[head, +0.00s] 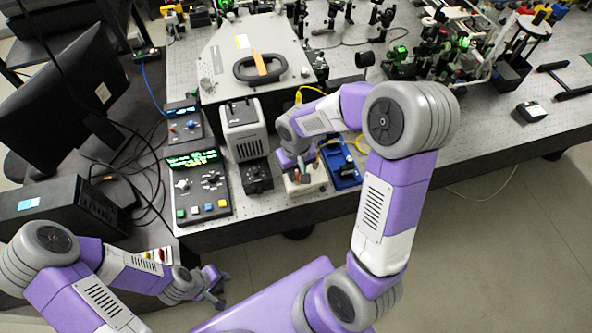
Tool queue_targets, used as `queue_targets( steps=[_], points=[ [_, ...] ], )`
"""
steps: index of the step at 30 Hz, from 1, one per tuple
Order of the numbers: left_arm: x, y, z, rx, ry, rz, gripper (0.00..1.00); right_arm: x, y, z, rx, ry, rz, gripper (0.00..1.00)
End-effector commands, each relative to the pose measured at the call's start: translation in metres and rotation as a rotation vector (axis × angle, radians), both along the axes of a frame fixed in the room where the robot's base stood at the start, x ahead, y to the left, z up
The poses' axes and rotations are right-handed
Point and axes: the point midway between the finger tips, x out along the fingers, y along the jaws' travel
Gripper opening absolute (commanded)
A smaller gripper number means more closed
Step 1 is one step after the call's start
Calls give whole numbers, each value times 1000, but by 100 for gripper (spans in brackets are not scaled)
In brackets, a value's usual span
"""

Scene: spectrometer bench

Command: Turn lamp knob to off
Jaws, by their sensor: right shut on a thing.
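My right gripper (294,171) reaches down onto a small white box (307,186) at the front edge of the bench. Its fingers are shut on a small part on top of this box, which I take to be the lamp knob; the fingers hide most of it, and its setting cannot be read. A grey upright housing (241,131) with a black unit (258,178) at its foot stands just left of the gripper. My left gripper (219,289) is open and empty, low in front of the bench.
A control panel with a green display (196,184) and a smaller one (184,125) lie left of the housing. A blue tray (344,172) and yellow cable (359,143) are close right of the white box. A large grey instrument (258,50) stands behind.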

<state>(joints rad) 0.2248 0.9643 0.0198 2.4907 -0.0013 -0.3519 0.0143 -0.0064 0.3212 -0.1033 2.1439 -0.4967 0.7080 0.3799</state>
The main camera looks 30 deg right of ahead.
Motion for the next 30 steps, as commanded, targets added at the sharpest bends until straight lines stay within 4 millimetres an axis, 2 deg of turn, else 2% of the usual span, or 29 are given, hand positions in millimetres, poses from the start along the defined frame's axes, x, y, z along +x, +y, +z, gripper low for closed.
queue_targets(
  steps=[8, 30],
  points=[
    [0, 0, 3, 0, 0, 0, 24, 0, 0, 1, -1, 1, 197, 0],
    [0, 0, 21, 0, 0, 0, 24, 0, 0, 2, -1, 0, 900, 0]
  ],
)
